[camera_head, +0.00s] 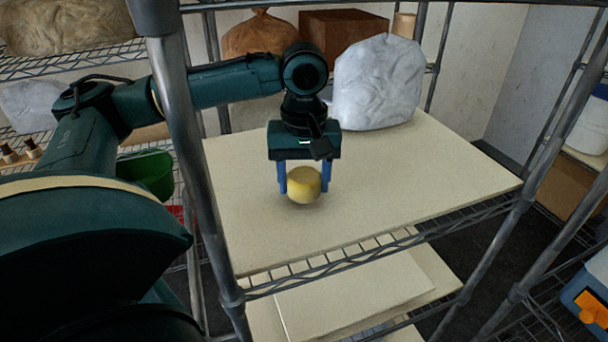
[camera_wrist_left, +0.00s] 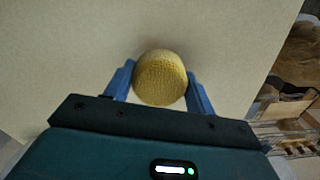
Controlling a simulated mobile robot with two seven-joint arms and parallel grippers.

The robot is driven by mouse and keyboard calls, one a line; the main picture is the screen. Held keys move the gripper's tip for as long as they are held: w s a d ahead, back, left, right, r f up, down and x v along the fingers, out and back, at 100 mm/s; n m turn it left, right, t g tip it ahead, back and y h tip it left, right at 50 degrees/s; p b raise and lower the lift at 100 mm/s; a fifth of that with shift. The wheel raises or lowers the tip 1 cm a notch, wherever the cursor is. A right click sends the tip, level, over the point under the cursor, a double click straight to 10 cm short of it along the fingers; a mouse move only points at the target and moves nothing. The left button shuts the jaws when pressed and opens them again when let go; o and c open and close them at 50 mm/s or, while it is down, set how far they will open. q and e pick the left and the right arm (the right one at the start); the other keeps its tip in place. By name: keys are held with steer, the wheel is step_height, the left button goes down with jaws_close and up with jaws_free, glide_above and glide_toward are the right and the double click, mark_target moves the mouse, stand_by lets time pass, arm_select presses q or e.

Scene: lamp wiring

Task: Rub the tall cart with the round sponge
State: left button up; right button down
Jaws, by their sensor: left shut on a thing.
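A round yellow sponge (camera_head: 304,185) is between the blue fingers of my left gripper (camera_head: 305,188), just at or over the pale board of the shelf cart (camera_head: 400,188). The left gripper is shut on the sponge and points down. The sponge also shows in the left wrist view (camera_wrist_left: 160,78), with a blue finger on each side. Whether it touches the board, I cannot tell for sure. The cart has grey metal posts and wire shelves, with a lower shelf below. My right gripper is not in view.
A white bag (camera_head: 378,82) stands at the back of the board. A brown box (camera_head: 343,35) and a brown sack (camera_head: 260,36) are behind it. A green bowl (camera_head: 150,174) is to the left. A post (camera_head: 190,150) stands close to my left arm. The board's right side is clear.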

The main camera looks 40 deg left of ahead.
mark_target(312, 213)
arm_select(q)
steer(key=shift+f, duration=0.55)
steer(key=shift+s+d, duration=0.1)
steer(key=shift+s+d+r, duration=0.1)
steer(key=shift+s+d, duration=0.35)
steer(key=shift+d, duration=0.4)
steer(key=shift+s+d, duration=0.4)
steer(key=shift+d, duration=0.4)
steer(key=shift+w+a+f, duration=0.1)
steer(key=shift+w+a, duration=0.15)
steer(key=shift+a, duration=0.35)
steer(key=shift+w+a+f, duration=0.15)
steer(key=shift+w+a, duration=0.15)
steer(key=shift+a, duration=0.25)
steer(key=shift+w+a+f, duration=0.1)
steer(key=shift+w+a, duration=0.15)
steer(key=shift+a, duration=0.35)
